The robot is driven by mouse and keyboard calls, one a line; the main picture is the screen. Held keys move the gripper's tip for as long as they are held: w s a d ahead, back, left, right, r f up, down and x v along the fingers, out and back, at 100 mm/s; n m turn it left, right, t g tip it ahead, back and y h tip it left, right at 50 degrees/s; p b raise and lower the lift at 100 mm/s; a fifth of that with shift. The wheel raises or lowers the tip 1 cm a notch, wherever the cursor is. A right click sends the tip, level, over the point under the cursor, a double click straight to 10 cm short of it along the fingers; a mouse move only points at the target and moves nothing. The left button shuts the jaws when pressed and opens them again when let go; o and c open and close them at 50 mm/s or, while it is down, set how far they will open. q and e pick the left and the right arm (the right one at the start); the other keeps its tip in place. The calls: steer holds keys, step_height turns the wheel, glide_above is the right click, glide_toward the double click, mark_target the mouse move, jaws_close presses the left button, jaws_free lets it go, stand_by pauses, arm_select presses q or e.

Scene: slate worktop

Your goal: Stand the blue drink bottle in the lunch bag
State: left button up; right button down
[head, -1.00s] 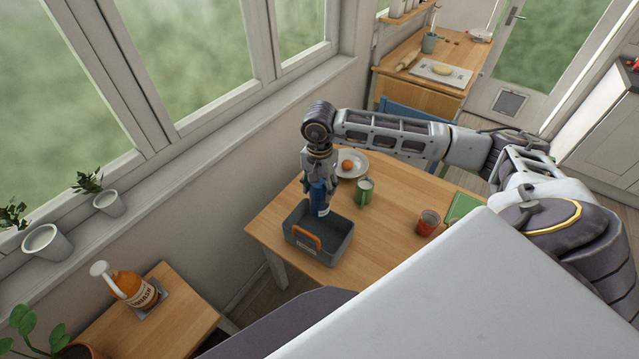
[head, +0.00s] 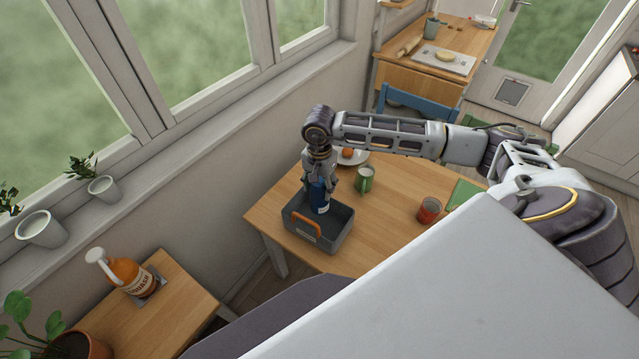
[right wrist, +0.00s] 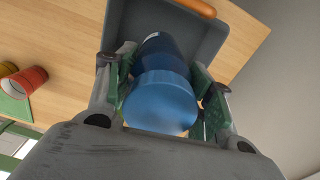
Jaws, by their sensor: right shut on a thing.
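The blue drink bottle (head: 320,196) is upright in my right gripper (head: 319,184), its lower end inside the grey lunch bag (head: 336,238) with an orange handle. In the right wrist view the bottle (right wrist: 161,98) is seen from its cap end, between the two green-padded fingers of the right gripper (right wrist: 162,95), which are shut on it. The bag (right wrist: 214,38) lies beyond it in that view. Whether the bottle's base touches the bag's floor is hidden. My left gripper is not in view.
On the wooden table (head: 393,227) a green mug (head: 365,181), a red cup (head: 429,210) and a plate (head: 355,160) with a round orange-brown item stand behind and right of the bag. A squash bottle (head: 130,278) is on a lower side table.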

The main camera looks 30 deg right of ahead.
steer(key=shift+f+b, duration=3.55)
steer(key=shift+f, duration=0.5)
steer(key=shift+f+b, duration=0.75)
steer(key=shift+f, duration=0.05)
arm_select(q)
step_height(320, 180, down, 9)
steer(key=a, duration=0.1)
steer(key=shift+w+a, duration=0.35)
arm_select(e)
steer(key=c, duration=0.5)
jaws_free()
steer(key=shift+r, duration=0.1)
steer(key=shift+r, duration=5.9)
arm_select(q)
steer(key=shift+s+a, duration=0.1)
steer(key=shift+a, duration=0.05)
arm_select(e)
steer(key=shift+f, duration=0.1)
